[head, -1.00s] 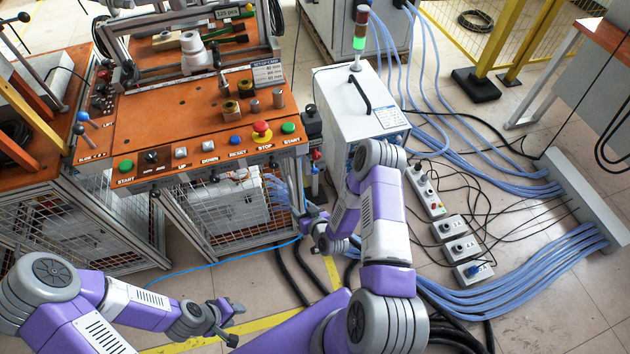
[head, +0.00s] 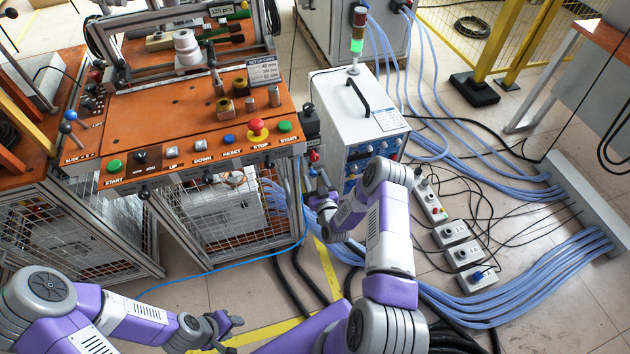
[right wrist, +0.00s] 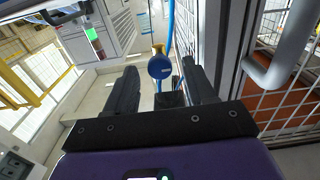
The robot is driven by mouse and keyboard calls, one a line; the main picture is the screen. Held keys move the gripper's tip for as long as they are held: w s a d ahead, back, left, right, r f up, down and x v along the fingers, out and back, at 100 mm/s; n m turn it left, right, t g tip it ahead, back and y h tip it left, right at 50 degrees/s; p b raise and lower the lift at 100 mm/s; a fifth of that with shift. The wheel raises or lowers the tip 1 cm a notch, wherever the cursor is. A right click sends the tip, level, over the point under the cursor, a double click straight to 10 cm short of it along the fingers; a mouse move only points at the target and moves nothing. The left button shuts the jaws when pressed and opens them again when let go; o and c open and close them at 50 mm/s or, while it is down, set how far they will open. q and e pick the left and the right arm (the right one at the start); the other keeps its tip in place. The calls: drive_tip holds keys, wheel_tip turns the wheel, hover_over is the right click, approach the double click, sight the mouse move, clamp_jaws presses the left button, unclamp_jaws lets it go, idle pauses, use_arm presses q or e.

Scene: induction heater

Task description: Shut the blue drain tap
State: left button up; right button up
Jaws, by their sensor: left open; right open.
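The blue drain tap (right wrist: 159,67) shows in the right wrist view as a round blue handle on a brass-coloured fitting, with a blue hose above it. My right gripper (right wrist: 161,78) is open, and the tap appears between its two black fingers, beyond or near their tips. I see no finger touching it. In the head view my right gripper (head: 322,190) is low between the orange bench and the white cabinet; I cannot make out the blue tap there. My left gripper (head: 226,328) is open and empty, low over the floor at the front.
The orange control bench (head: 190,120) with its mesh-sided frame stands left of my right gripper. The white cabinet (head: 348,115) stands close on its right. Blue cables (head: 540,265) and a row of socket boxes (head: 462,254) cover the floor at right.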

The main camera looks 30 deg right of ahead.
drive_tip(key=shift+w, duration=0.1)
clamp_jaws()
idle(0.3)
drive_tip(key=shift+m, duration=0.4)
drive_tip(key=m, duration=0.3)
drive_tip(key=shift+f+m, duration=0.1)
drive_tip(key=shift+m, duration=0.2)
drive_tip(key=m, duration=0.4)
drive_tip(key=shift+d+m, duration=0.1)
drive_tip(key=shift+m, duration=0.2)
drive_tip(key=m, duration=0.5)
drive_tip(key=shift+f, duration=0.15)
drive_tip(key=shift+m, duration=2)
